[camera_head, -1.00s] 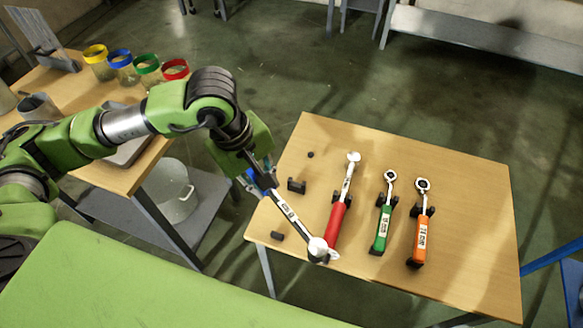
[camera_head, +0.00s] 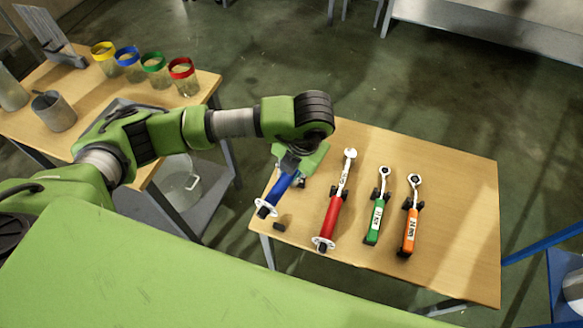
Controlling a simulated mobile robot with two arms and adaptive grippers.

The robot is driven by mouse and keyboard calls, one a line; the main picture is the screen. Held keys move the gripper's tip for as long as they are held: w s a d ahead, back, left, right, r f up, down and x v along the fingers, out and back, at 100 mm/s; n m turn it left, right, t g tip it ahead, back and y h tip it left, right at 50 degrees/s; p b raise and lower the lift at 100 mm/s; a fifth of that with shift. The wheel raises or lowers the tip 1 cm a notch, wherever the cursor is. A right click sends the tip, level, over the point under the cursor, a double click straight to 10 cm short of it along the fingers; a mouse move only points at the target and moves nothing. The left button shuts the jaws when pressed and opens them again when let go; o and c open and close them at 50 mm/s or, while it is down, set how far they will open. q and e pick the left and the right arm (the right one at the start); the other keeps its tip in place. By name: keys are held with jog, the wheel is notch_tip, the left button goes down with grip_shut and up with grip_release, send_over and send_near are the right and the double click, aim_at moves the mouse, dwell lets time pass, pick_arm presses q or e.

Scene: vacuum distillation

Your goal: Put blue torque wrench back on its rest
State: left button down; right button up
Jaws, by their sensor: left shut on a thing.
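The blue torque wrench (camera_head: 279,191) is at the left side of the right-hand table. Its blue handle slants down and left and ends in a pale ring near the table's left edge. My left gripper (camera_head: 298,168) is shut on it from above. The gripper and wrist hide the wrench's other end. A small black rest block (camera_head: 279,226) stands on the table just below and right of the handle end, apart from it in the picture. I cannot tell whether the wrench touches the table or the rest. My right gripper is not in view.
A red wrench (camera_head: 333,211), a green wrench (camera_head: 377,217) and an orange wrench (camera_head: 411,228) lie on black rests to the right. The table's right part (camera_head: 460,220) is bare. Jars with coloured rims (camera_head: 155,73) stand on the left-hand table.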

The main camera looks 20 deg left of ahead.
pick_arm(q)
jog(key=shift+w+d+n, duration=0.2)
jog(key=shift+d+n, duration=0.05)
jog(key=shift+n, duration=0.85)
jog(key=shift+s+f, duration=0.15)
jog(key=b, duration=0.6)
send_over(289, 198)
jog(key=shift+d+f, duration=0.15)
jog(key=shift+f, duration=1.25)
jog(key=shift+d+f, duration=0.15)
jog(key=shift+f, duration=1.25)
jog(key=shift+s, duration=0.1)
jog(key=shift+f+b, duration=0.35)
jog(key=shift+b, duration=0.1)
jog(key=shift+f+b, duration=0.3)
jog(key=shift+f, duration=0.05)
jog(key=shift+b+x, duration=0.8)
jog(key=shift+x, duration=0.05)
jog(key=shift+s+d, duration=0.15)
jog(key=shift+d, duration=0.1)
